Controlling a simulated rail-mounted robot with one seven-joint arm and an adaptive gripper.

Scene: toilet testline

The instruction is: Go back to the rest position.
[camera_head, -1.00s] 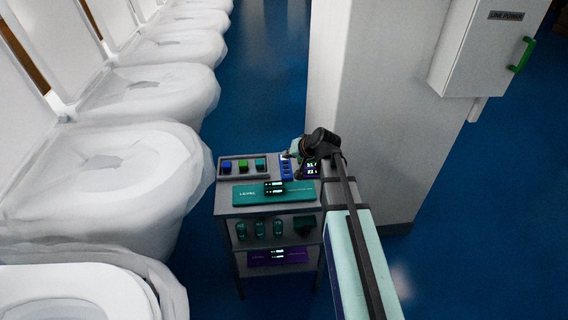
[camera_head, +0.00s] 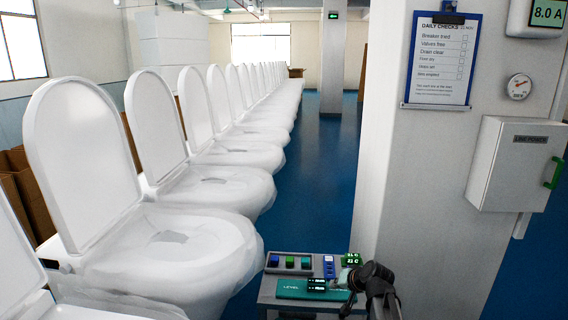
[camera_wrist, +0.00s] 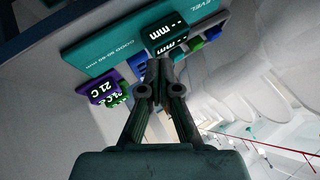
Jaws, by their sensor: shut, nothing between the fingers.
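My gripper (camera_head: 345,277) is low in the head view, above the right part of a small grey cart (camera_head: 262,296). In the wrist view my gripper (camera_wrist: 157,72) has its two dark fingers brought together, with nothing between them. The rest position itself is not marked in any view. The teal level (camera_head: 295,291) with a lit display lies on the cart top. It also shows beyond the fingertips in the wrist view (camera_wrist: 105,45). My arm covers part of the cart's right side.
A tray with coloured blocks (camera_head: 289,263), a blue item (camera_head: 329,267) and green-lit displays (camera_head: 351,260) are on the cart. A row of wrapped toilets (camera_head: 185,245) stands left. A white pillar (camera_head: 420,170) with a clipboard (camera_head: 441,60) and a cabinet (camera_head: 517,165) stands right.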

